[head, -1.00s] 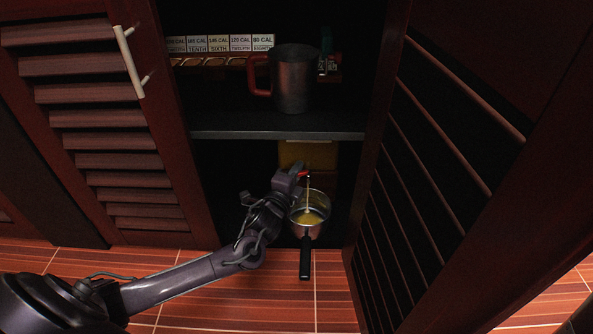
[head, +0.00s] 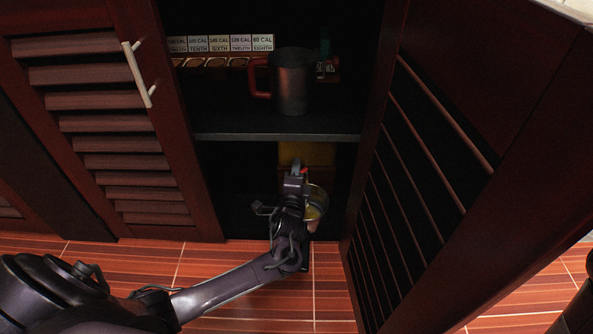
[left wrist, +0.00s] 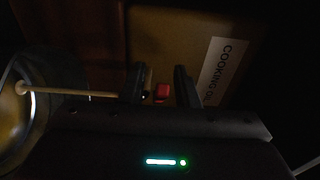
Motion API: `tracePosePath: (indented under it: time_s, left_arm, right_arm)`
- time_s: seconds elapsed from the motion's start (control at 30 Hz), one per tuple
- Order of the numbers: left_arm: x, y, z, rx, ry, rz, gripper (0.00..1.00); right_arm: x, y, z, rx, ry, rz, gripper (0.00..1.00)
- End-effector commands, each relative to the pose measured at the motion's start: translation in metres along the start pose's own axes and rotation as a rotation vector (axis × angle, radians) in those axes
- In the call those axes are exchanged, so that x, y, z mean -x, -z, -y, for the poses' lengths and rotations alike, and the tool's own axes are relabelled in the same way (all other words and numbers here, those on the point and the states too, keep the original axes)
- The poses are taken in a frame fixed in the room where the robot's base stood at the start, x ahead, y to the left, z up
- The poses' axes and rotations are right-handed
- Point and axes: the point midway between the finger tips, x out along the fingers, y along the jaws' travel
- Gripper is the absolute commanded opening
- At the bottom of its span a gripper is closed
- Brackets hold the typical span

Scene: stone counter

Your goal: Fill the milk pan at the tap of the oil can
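The oil can (head: 305,154) is a yellow-brown box on the cupboard floor. A thin oil stream (left wrist: 75,93) runs into the milk pan (left wrist: 37,118). In the head view the milk pan (head: 319,203), with yellow oil in it, is partly hidden behind my left gripper (head: 297,171). The pan's handle is mostly covered by my arm.
A shelf (head: 275,136) above holds a grey mug (head: 291,82) with a red handle and a row of labelled tins (head: 220,62). Louvred doors stand at the left (head: 125,145) and right (head: 420,150). Tiled floor (head: 335,285) lies in front.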

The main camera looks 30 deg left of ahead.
Motion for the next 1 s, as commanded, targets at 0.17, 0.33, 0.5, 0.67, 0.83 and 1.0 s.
tracePosePath:
  time_s: [0.17, 0.33, 0.5, 0.67, 0.83, 1.0]
  left_arm:
    - [0.000, 0.000, 0.000, 0.000, 0.000, -0.001, 0.32]
    - [0.003, 0.000, 0.001, 0.000, -0.001, -0.002, 0.32]
    - [0.026, 0.001, 0.005, 0.001, -0.004, -0.002, 0.32]
    - [0.054, 0.001, 0.004, 0.000, -0.004, -0.002, 0.32]
    - [0.073, 0.000, 0.002, 0.000, -0.002, -0.001, 0.32]
    - [0.078, 0.000, 0.000, 0.000, 0.000, -0.001, 0.32]
  right_arm:
    - [0.000, 0.000, 0.000, -0.002, -0.001, 0.000, 0.36]
    - [-0.003, -0.002, 0.000, -0.001, 0.000, 0.002, 0.36]
    - [-0.021, -0.008, -0.002, 0.001, 0.004, 0.004, 0.36]
    - [-0.037, -0.013, -0.003, 0.003, 0.009, 0.003, 0.36]
    - [-0.045, -0.015, -0.004, 0.006, 0.011, 0.003, 0.36]
    - [-0.046, -0.015, -0.005, 0.006, 0.011, 0.003, 0.36]
